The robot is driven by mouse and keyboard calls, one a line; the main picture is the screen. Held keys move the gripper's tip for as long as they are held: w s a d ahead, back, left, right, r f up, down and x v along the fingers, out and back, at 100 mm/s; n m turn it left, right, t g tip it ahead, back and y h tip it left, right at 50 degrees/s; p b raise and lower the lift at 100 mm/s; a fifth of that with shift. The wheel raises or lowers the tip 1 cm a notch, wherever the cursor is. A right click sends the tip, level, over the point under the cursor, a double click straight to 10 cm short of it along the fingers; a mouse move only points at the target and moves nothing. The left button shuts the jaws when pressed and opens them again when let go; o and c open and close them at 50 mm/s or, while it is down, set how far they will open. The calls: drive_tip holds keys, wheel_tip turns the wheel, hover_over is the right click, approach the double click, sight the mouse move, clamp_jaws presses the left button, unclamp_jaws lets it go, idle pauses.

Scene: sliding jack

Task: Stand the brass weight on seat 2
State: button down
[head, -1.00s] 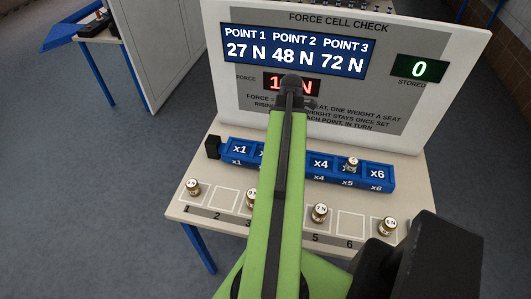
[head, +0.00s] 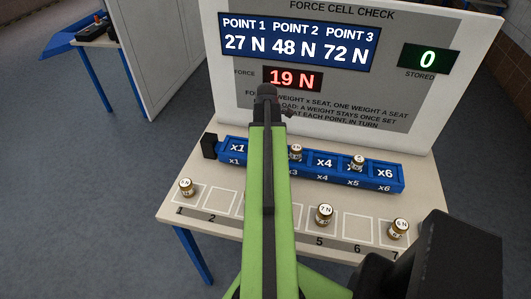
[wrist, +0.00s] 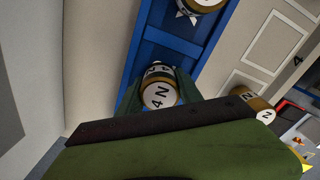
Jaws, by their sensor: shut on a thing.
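In the wrist view, a brass weight with a white top marked 4 N (wrist: 158,96) sits between the green jaws of my gripper (wrist: 160,88). The jaws are shut on it. It is over or at the blue seat rail (wrist: 178,45); whether its base touches a seat I cannot tell. In the head view the blue rail (head: 226,160) shows seats x1, x4 and x6 bare. Seat x2 is hidden by my green arm, as are my gripper and the held weight.
One brass weight (head: 296,153) stands on seat x3 and another (head: 357,163) on x5. More weights stand on the table (head: 205,240) at spot 1 (head: 186,187), spot 5 (head: 324,214) and spot 7 (head: 399,229). The panel's force display (head: 292,79) reads 19 N; stored (head: 428,59) reads 0.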

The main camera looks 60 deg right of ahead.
drive_tip(key=shift+f, duration=0.15)
drive_tip(key=c, duration=1.1)
unclamp_jaws()
drive_tip(key=shift+r, duration=0.25)
wheel_tip(320, 180, up, 12)
drive_tip(key=p, duration=1.2)
drive_tip(key=shift+r, duration=0.15)
